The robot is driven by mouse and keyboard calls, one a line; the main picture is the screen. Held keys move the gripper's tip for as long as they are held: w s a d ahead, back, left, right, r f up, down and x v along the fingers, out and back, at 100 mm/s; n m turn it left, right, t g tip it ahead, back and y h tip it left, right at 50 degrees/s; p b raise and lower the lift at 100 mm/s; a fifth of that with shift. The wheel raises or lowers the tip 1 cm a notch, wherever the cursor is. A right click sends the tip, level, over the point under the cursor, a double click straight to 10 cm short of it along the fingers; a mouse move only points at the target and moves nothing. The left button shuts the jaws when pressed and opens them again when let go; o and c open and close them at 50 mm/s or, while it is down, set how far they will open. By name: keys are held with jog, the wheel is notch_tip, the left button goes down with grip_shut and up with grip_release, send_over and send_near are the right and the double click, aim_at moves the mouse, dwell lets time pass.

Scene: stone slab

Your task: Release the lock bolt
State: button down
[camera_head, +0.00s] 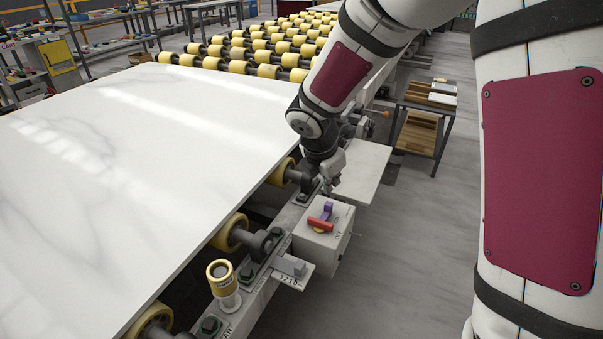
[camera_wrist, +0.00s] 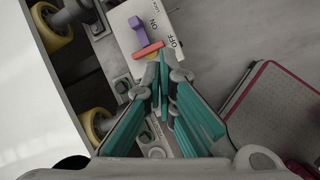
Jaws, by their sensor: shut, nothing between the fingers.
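A white switch box (camera_head: 323,230) on the side rail carries a red lever (camera_head: 320,224) and a purple piece (camera_head: 327,210) standing beside it. In the wrist view, the red lever (camera_wrist: 149,49) and purple piece (camera_wrist: 138,30) lie near ON and OFF lettering. I cannot tell for certain which part is the lock bolt. My gripper (camera_wrist: 164,78) is shut and empty, its teal-padded fingers meeting just below the red lever in that picture; contact is unclear. In the head view, my gripper (camera_head: 328,180) is above and behind the box, its fingertips hard to make out.
A large white stone slab (camera_head: 130,170) lies left on yellow rollers (camera_head: 229,232). Open floor (camera_head: 400,260) lies to the right.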

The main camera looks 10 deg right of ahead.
jog(key=w+a+f+n, duration=0.1)
jog(key=w+f+n, duration=0.1)
jog(key=f, duration=0.3)
jog(key=w+a+f+n+b, duration=0.1)
jog(key=a+f+n, duration=0.1)
jog(key=f+n, duration=0.1)
jog(key=shift+w+a+f, duration=0.15)
jog(key=shift+w+f, duration=0.25)
jog(key=shift+f, duration=0.45)
jog(key=shift+f, duration=0.1)
jog(key=b, duration=0.2)
send_near(323, 215)
jog(key=f, duration=0.1)
jog(key=s+f, duration=0.1)
jog(key=a+f, duration=0.1)
jog(key=f, duration=0.1)
jog(key=shift+s+f, duration=0.1)
jog(key=shift+s, duration=0.25)
jog(key=shift+w+d+f, duration=0.25)
jog(key=shift+w+d, duration=0.5)
jog(key=shift+w, duration=0.15)
jog(key=shift+w+d+p, duration=0.3)
jog(key=shift+w+d, duration=0.15)
jog(key=shift+w, duration=0.35)
